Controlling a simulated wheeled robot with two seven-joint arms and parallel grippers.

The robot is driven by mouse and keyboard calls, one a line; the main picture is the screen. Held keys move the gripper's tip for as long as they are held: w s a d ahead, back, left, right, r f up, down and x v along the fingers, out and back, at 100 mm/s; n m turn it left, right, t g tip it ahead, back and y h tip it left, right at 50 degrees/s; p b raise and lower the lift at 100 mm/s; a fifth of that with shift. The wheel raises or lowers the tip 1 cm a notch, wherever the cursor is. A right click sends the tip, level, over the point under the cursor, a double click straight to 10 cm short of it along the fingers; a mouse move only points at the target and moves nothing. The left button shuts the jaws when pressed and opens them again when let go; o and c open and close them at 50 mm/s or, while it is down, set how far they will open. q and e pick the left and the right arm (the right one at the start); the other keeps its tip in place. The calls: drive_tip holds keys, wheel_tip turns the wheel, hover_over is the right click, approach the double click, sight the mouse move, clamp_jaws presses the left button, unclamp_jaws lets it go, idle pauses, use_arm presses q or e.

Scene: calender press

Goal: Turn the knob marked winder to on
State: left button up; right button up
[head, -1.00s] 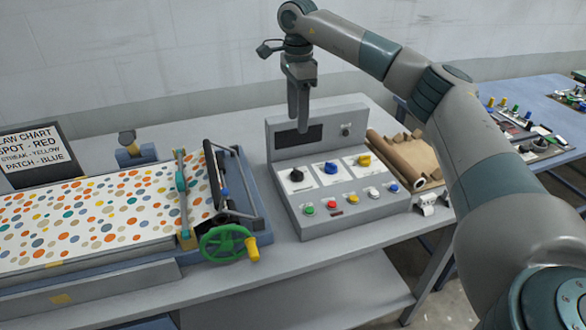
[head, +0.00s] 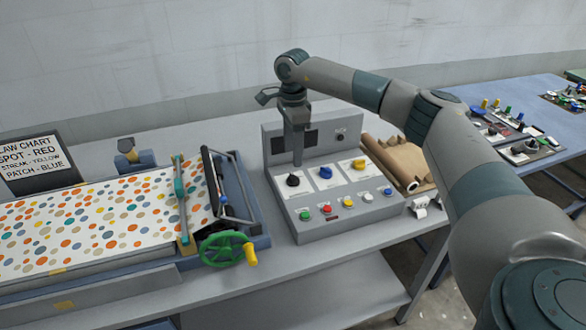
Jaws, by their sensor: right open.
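The grey control box (head: 340,218) stands on the table at the picture's centre. Its upper sloped face carries a black knob (head: 292,180), a blue knob (head: 325,172) and a yellow knob (head: 359,164), each on a white plate. The lettering is too small to read, so I cannot tell which knob is marked winder. My right gripper (head: 298,162) points down just above and behind the black knob, in front of the box's upright back panel. It is open and empty; its fingers overlap in this view. My left gripper is not in view.
Small coloured buttons (head: 327,210) line the box's lower face. A printing machine with a spotted sheet (head: 90,225) and a green handwheel (head: 228,249) stands at left. A brown paper roll (head: 395,165) lies right of the box. The upright back panel (head: 345,135) is close to my gripper.

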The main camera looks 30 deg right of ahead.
sight(293, 176)
wheel_tip(293, 176, down, 9)
drive_tip(key=p, duration=0.3)
drive_tip(key=shift+r, duration=0.15)
drive_tip(key=c, duration=1)
